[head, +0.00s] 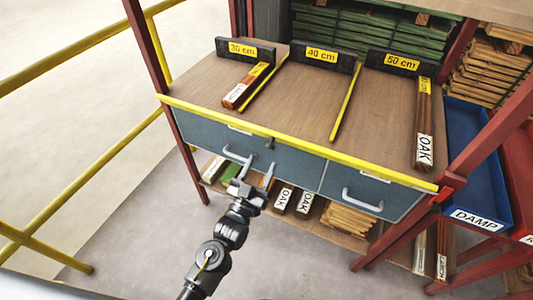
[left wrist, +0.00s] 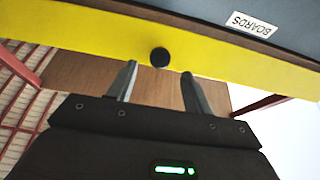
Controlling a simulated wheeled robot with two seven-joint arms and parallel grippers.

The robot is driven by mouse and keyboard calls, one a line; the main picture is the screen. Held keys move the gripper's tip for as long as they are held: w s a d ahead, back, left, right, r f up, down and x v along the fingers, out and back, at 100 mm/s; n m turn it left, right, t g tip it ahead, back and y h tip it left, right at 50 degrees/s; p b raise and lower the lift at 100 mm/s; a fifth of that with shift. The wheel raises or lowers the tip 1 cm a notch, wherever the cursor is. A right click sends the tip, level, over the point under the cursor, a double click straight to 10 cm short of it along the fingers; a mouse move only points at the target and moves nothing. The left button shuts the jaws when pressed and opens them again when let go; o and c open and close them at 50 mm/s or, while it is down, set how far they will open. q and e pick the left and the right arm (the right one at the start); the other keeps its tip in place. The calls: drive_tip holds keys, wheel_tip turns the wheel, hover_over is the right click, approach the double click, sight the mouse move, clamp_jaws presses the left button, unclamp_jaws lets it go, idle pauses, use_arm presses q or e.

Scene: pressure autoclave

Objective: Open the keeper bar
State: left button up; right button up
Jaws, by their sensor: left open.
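A long yellow bar (head: 300,147) runs along the front edge of the wooden bench top, above two grey-blue drawers; I take it for the keeper bar. A small black knob (head: 270,143) shows near its middle. In the left wrist view the knob (left wrist: 160,57) sits on the yellow bar (left wrist: 85,38). My left gripper (head: 260,168) is open and empty in front of the bench, just below the knob in the head view. In the wrist view its fingertips (left wrist: 158,70) lie either side of the knob, with gaps visible. My right gripper is not in view.
Drawer handles stick out at left (head: 237,155) and right (head: 362,200). Boards and thin yellow dividers lie on the bench top (head: 300,100). A blue DAMP tray (head: 478,170) stands right. Red posts frame the bench, and a yellow railing (head: 75,45) runs at left.

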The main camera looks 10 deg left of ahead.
use_arm(q)
drive_tip(key=shift+x, duration=2.2)
clamp_jaws()
